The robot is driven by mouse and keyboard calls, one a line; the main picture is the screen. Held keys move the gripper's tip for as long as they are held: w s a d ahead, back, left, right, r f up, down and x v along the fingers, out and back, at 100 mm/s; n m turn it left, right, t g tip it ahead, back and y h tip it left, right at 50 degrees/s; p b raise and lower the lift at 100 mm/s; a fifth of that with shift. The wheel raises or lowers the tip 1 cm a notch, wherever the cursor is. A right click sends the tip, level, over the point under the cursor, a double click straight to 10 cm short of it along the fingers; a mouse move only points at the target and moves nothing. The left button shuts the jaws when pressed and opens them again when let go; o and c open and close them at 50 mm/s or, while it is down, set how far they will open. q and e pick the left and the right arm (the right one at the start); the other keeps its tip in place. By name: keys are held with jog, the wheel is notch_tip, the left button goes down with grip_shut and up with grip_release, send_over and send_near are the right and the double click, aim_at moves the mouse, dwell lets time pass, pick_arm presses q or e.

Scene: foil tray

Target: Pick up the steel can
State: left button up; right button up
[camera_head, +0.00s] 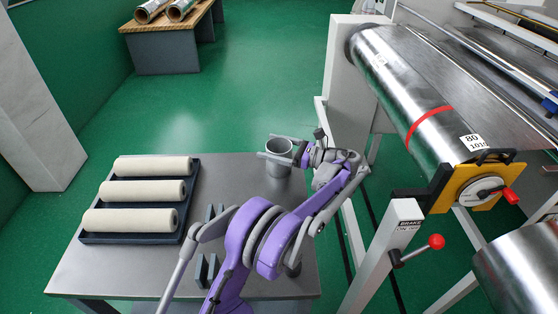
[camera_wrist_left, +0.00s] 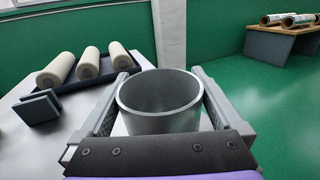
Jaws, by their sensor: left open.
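The steel can (camera_head: 279,171) is a grey, open-topped cup near the right back edge of the steel table. It stands upright and looks empty. My left gripper (camera_head: 268,147) is open, with one finger on each side of the can near its rim. In the left wrist view the can (camera_wrist_left: 160,118) sits between the two fingers, its lower part hidden by the gripper body. I cannot tell whether either finger touches it. My right gripper is not in view.
A dark tray (camera_head: 118,238) with three cream rolls (camera_head: 134,192) lies on the table's left. A large steel roller (camera_head: 410,100) on a machine frame is to the right. A bench (camera_head: 165,55) stands behind.

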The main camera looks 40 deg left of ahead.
pick_arm(q)
jog(key=shift+s+a, duration=0.15)
jog(key=shift+a, duration=0.4)
jog(key=c, duration=1.2)
